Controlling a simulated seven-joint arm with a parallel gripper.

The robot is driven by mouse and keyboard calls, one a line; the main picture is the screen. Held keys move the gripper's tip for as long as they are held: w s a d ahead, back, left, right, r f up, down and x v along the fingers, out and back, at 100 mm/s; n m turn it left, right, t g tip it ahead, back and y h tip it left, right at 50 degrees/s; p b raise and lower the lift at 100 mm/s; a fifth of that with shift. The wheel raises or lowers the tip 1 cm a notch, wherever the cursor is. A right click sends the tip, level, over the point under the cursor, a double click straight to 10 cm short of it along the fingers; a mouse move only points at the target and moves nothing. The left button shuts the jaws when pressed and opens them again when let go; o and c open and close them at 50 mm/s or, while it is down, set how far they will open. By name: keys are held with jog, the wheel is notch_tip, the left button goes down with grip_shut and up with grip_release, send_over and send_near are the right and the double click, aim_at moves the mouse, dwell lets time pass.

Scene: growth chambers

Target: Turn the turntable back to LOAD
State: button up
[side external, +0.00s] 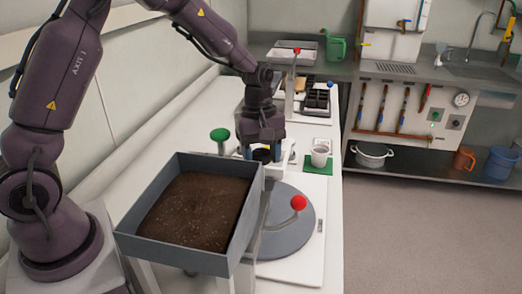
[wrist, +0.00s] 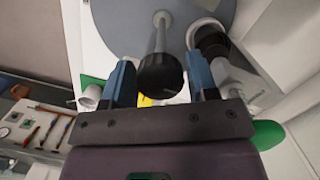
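The turntable is a grey disc (side external: 285,235) on a white base, partly hidden by the soil tray in the side view. Its grey surface (wrist: 190,10) also fills the top of the wrist view. A red ball knob (side external: 298,203) stands on a bent grey rod over the disc. My gripper (side external: 263,152) points down at the disc's far side. In the wrist view, a round black knob (wrist: 160,74) on a pale rod lies between the fingers of my gripper (wrist: 161,80). The fingers stand wide apart, with no clear grip on it. I cannot read any LOAD mark.
A grey tray of dark soil (side external: 175,258) stands close in front of the turntable. A white cup (side external: 320,156) on a green mat is right of my gripper. A green round-topped knob (side external: 220,135) is left of it. A dark-topped pot (wrist: 211,40) sits beside the right finger.

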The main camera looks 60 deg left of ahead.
jog(key=c, duration=0.3)
jog(key=m, duration=0.4)
jog(key=shift+m+g, duration=0.3)
jog(key=shift+m+y, duration=0.3)
jog(key=shift+m, duration=0.4)
jog(key=m, duration=0.2)
jog(key=shift+m+g, duration=0.3)
jog(key=m, duration=0.3)
jog(key=shift+y, duration=0.4)
